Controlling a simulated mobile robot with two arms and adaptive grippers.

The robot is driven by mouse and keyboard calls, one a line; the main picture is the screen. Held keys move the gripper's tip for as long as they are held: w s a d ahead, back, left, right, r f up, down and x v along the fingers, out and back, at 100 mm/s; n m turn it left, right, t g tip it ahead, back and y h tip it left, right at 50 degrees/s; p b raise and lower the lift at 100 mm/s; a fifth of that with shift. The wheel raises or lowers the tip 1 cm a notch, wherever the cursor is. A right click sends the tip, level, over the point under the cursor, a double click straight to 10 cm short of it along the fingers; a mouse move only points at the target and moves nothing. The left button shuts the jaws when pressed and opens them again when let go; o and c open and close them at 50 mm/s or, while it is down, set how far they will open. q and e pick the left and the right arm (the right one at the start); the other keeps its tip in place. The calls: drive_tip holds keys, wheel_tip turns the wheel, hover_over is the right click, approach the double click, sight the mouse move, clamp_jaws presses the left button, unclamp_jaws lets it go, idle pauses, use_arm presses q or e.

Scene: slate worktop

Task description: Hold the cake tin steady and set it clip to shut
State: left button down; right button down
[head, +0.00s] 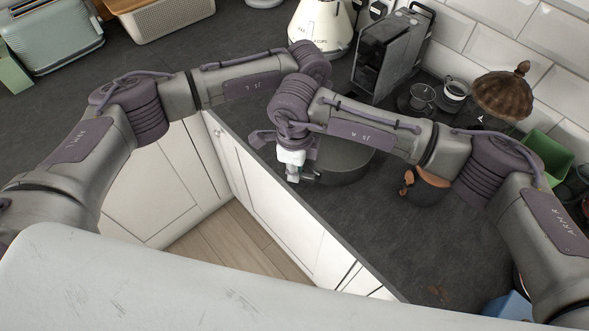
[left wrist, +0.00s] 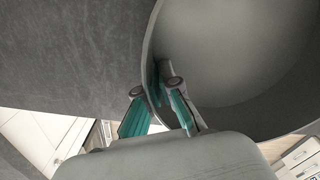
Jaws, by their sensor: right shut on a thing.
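The cake tin (head: 343,166) is a round dark grey pan, upright near the worktop's front edge; my right wrist partly covers it. My right gripper (head: 292,165) points down at the tin's left side and is shut on it; I cannot tell on which part. In the left wrist view, the open tin (left wrist: 235,60) fills the right side. My left gripper (left wrist: 153,88) is open, with its teal-padded fingers on either side of the tin's wall and a gap between them. In the head view the left gripper is hidden behind my right arm. I cannot make out the clip.
A coffee machine (head: 387,55), glass cups (head: 422,99), a brown domed lid (head: 503,95) and a cream kettle (head: 322,28) stand along the back.

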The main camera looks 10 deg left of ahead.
drive_tip(key=shift+w+m, duration=0.3)
drive_tip(key=shift+m, duration=0.45)
drive_tip(key=shift+w+m, duration=0.25)
drive_tip(key=shift+m, duration=0.5)
drive_tip(key=c, duration=1.2)
unclamp_jaws()
drive_tip(key=shift+d, duration=0.1)
